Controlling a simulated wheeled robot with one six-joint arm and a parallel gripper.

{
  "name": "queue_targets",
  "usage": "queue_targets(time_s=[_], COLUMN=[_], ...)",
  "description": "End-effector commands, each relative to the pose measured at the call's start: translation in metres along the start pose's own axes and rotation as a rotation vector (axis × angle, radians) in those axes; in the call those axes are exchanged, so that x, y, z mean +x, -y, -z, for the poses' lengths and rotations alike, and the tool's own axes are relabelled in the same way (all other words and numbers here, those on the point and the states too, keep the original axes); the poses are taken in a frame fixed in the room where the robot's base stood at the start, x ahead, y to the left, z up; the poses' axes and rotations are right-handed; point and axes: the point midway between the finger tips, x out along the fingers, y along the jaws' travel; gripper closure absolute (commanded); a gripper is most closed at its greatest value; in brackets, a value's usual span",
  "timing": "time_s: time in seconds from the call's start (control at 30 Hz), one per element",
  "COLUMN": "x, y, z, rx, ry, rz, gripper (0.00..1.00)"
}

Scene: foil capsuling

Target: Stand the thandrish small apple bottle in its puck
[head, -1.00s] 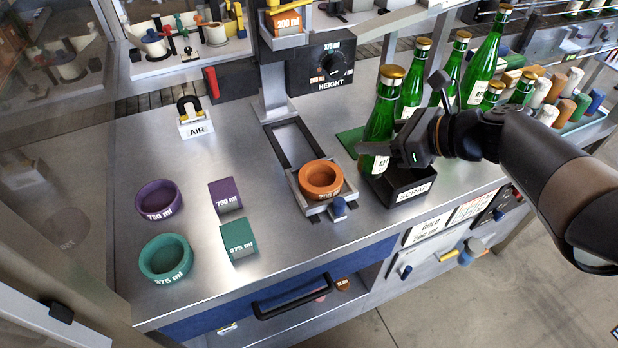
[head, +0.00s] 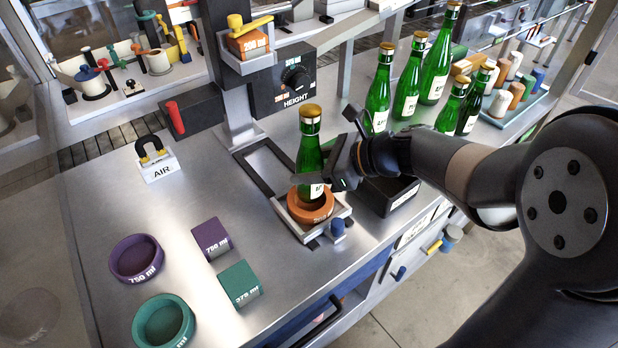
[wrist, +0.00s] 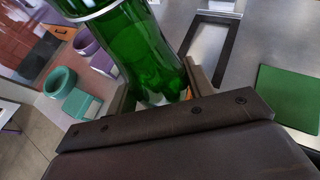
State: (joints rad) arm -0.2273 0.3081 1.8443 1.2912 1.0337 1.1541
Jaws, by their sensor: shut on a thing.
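A green bottle with a gold foil top (head: 309,150) stands roughly upright over the orange 200 ml puck (head: 311,212). My gripper (head: 322,181) is shut on the bottle low on its body, reaching in from the right. The bottle's base overlaps the puck's opening; I cannot tell whether it rests inside or hangs just above. The puck sits in the metal carriage (head: 342,213) at the front of its rail. In the wrist view the green bottle (wrist: 142,48) stands between the two fingers, and its base is mostly hidden.
Other green bottles (head: 407,93) stand to the back right, beyond the black scrap bin (head: 398,198). The capsuling head (head: 252,45) rises behind the rail. Purple (head: 137,262) and teal (head: 163,324) pucks and two small blocks lie to the left. Bare steel lies between them and the rail.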

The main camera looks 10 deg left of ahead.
Motion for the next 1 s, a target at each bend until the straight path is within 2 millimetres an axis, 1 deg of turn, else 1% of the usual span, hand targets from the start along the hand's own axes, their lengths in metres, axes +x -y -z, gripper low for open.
queue_targets(time_s=[0.1,0.2,0.63,0.67,0.9,1.0], x=[0.009,0.014,0.018,0.018,0.017,0.017], y=[0.0,0.0,0.0,0.0,0.0,0.0], z=[0.016,0.026,0.032,0.033,0.032,0.032], rx=[0.005,0.003,0.0,0.001,0.001,0.001], ry=[0.0,0.001,0.001,0.0,0.0,0.0], rz=[-0.002,-0.001,0.0,0.0,0.0,0.0], gripper=[0.87,0.87,0.87,0.49,0.3,0.28])
